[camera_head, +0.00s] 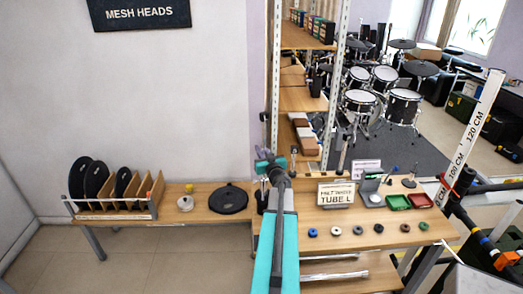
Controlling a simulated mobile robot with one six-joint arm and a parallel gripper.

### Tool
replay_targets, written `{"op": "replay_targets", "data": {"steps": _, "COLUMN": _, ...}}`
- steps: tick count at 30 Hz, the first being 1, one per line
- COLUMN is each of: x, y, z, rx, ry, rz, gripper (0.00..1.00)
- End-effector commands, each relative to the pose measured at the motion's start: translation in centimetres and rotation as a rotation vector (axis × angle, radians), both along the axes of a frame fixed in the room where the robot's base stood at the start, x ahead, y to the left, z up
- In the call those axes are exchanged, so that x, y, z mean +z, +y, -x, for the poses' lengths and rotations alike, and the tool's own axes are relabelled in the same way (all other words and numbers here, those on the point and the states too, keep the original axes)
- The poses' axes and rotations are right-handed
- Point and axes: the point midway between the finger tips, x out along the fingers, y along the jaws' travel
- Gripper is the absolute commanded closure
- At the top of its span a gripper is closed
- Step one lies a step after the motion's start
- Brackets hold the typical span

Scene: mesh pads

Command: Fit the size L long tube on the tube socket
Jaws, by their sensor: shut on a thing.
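My gripper (268,165) is at the end of my teal arm, above the bench near the middle of the view. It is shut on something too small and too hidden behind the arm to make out. A sign reading "TUBE L" (337,193) stands on the bench right of my arm. Pale long tubes (336,276) lie on the lower shelf below it. A dark upright post (342,158) stands behind the sign. I cannot tell which of the upright parts is the tube socket.
Red (419,201) and green (397,202) trays sit at right. A black round pad (229,198) and a rack of discs (110,208) are at left. Shelving uprights (276,90) rise behind my gripper.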

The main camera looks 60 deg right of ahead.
Motion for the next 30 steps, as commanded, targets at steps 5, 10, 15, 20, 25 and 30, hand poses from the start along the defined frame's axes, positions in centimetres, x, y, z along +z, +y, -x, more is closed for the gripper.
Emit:
{"op": "replay_targets", "data": {"steps": 5, "x": -0.7, "y": 0.0, "z": 0.0, "rx": 0.001, "ry": -0.001, "rz": 0.001, "gripper": 1.00}}
{"op": "replay_targets", "data": {"steps": 10, "x": -1.2, "y": 0.0, "z": 0.0, "rx": 0.001, "ry": -0.001, "rz": 0.001, "gripper": 1.00}}
{"op": "replay_targets", "data": {"steps": 15, "x": -1.5, "y": 0.0, "z": 0.0, "rx": 0.000, "ry": -0.001, "rz": 0.001, "gripper": 1.00}}
{"op": "replay_targets", "data": {"steps": 20, "x": -1.5, "y": 0.0, "z": 0.0, "rx": 0.000, "ry": -0.001, "rz": 0.001, "gripper": 1.00}}
{"op": "replay_targets", "data": {"steps": 25, "x": -1.5, "y": 0.0, "z": 0.0, "rx": 0.000, "ry": -0.001, "rz": 0.001, "gripper": 1.00}}
{"op": "replay_targets", "data": {"steps": 30, "x": -1.5, "y": 0.0, "z": 0.0, "rx": 0.000, "ry": -0.001, "rz": 0.001, "gripper": 0.64}}
